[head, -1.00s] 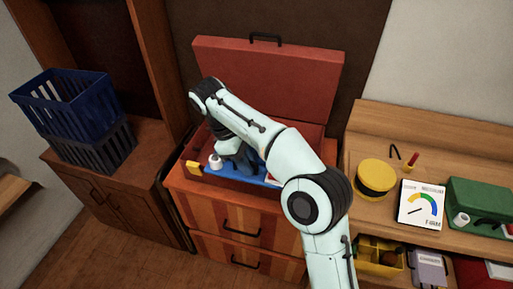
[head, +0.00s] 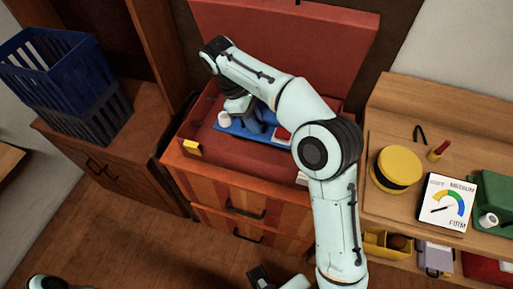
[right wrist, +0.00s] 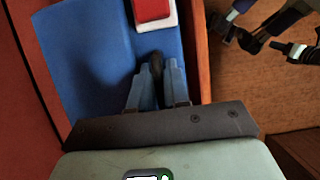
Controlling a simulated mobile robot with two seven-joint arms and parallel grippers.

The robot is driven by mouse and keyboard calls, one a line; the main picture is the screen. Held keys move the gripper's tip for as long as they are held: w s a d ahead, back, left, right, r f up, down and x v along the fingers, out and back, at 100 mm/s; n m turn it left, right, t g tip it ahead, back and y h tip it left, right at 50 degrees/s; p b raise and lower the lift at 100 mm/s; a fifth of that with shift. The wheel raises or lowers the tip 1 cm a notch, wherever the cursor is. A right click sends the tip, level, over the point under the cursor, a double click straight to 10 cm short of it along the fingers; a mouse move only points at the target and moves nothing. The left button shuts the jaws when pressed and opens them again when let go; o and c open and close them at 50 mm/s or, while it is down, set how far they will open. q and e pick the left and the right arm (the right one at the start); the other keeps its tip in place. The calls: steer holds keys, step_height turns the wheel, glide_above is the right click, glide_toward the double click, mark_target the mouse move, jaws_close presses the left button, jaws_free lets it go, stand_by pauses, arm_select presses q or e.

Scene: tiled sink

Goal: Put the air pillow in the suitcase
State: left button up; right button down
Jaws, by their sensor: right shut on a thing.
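The blue air pillow (head: 230,126), flat with a white cap and a red-and-white piece on it, is over the opening of the red suitcase (head: 285,28), whose lid stands open. I cannot tell whether it rests on the suitcase's inside. My right gripper (head: 253,122) reaches down from above and is shut on the pillow. In the right wrist view the fingers (right wrist: 159,68) meet at a small dark part near the edge of the blue pillow (right wrist: 88,62). My left gripper (head: 262,277) shows only partly at the bottom; its jaw state is unclear.
The suitcase sits on a striped dresser (head: 245,207). Blue (head: 45,62) and dark (head: 95,118) crates stand on the left cabinet. On the right bench are a yellow round tub (head: 396,170), a firmness gauge (head: 446,203) and a green box (head: 492,198).

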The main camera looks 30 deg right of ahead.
mark_target(239, 125)
step_height(239, 125, down, 9)
steer(key=shift+f+b, duration=0.2)
steer(key=shift+b, duration=0.7)
steer(key=shift+f+b, duration=0.4)
steer(key=shift+f, duration=2.05)
steer(key=c, duration=1.1)
jaws_free()
steer(key=p+v, duration=0.3)
steer(key=v, duration=0.9)
steer(key=shift+p, duration=0.3)
